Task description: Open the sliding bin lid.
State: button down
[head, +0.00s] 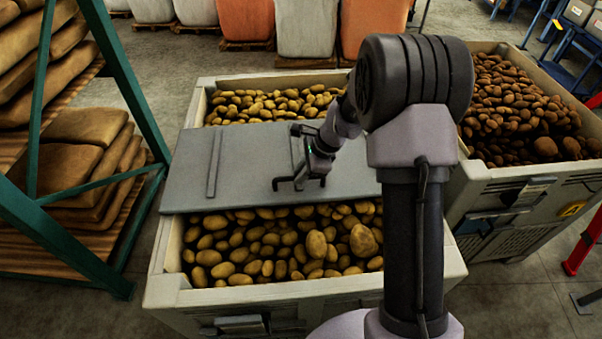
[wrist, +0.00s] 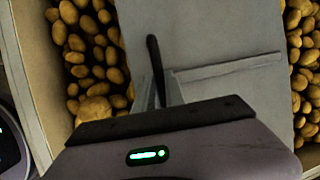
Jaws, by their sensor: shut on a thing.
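The grey sliding lid (head: 245,165) lies across the middle of the potato bin (head: 165,265). Potatoes show in front of it and behind it. In the wrist view the lid (wrist: 225,45) has potatoes on both sides. My gripper (head: 298,182) is low over the lid, near its front edge. In the wrist view my gripper (wrist: 163,90) is shut on the dark bar handle (wrist: 154,55), which stands between its fingers. The far part of the handle sticks out beyond the fingers; its near part is hidden by the gripper body.
A second bin (head: 520,190) of darker potatoes stands close on the right. A green rack (head: 125,60) with stacked sacks stands on the left. Large bags (head: 305,28) on pallets line the back. Bare floor shows between the rack and the bin.

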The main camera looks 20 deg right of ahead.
jog(key=c, duration=1.4)
grip_release()
jog(key=p+v, duration=0.4)
jog(key=v, duration=1.3)
jog(key=shift+d+r, duration=0.15)
jog(key=shift+r, duration=0.05)
jog(key=shift+s, duration=0.1)
jog(key=s+a+r+n+t+h+b, duration=0.1)
jog(key=s+a+r+n+b, duration=0.1)
jog(key=s+a+n+b, duration=0.45)
jog(key=s+a+r+n+t+h+b, duration=0.15)
jog(key=s+a+n, duration=0.25)
jog(key=s, duration=0.6)
jog(key=s+a+f+n+b, duration=0.1)
jog(key=s+f+n+b, duration=0.2)
jog(key=s+n, duration=0.2)
jog(key=s, duration=0.3)
jog(key=shift+s+a+f, duration=0.3)
jog(key=shift+s+f, duration=0.05)
jog(key=shift+f, duration=0.05)
